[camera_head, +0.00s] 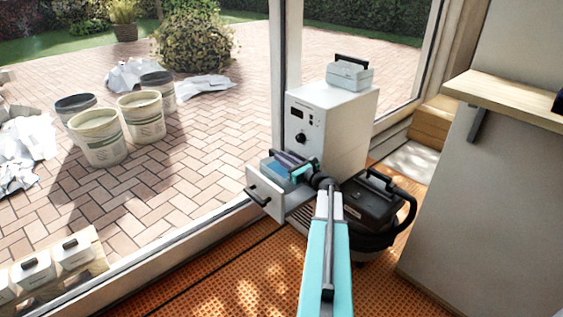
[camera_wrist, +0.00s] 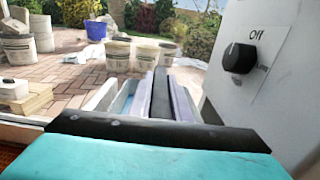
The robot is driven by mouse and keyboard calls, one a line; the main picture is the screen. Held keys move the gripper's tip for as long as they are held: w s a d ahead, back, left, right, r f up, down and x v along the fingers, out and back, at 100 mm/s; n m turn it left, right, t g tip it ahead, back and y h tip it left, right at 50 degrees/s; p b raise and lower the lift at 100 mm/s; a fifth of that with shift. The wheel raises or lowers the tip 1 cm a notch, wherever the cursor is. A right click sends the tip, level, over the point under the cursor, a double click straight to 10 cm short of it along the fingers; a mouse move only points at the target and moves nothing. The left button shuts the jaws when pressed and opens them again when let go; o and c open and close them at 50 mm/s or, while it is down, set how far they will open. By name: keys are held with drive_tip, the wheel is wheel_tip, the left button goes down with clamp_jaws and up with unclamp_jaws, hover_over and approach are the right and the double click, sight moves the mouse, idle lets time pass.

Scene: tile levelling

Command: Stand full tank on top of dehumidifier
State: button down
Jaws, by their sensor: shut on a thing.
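The white dehumidifier (camera_head: 325,120) stands by the glass door, with its front drawer (camera_head: 265,191) pulled out. A tank with blue water (camera_head: 275,168) sits in the drawer; its level is partly hidden by my gripper. My gripper (camera_head: 290,160) is over the drawer, shut on the tank's dark handle, which shows between the fingers in the wrist view (camera_wrist: 160,97). The dehumidifier's side with its knob (camera_wrist: 239,58), marked Off, is close on the right in that view. Another pale tank (camera_head: 349,76) with a black handle stands on top of the dehumidifier.
A black vacuum cleaner (camera_head: 375,212) stands right of the drawer, close to my arm. A wooden shelf (camera_head: 510,97) juts out at the right. Several white tanks (camera_head: 72,253) stand on a wooden rack at lower left. Buckets (camera_head: 142,118) stand outside on the paving.

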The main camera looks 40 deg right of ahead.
drive_tip(key=shift+r, duration=0.15)
idle(0.3)
drive_tip(key=shift+r, duration=0.1)
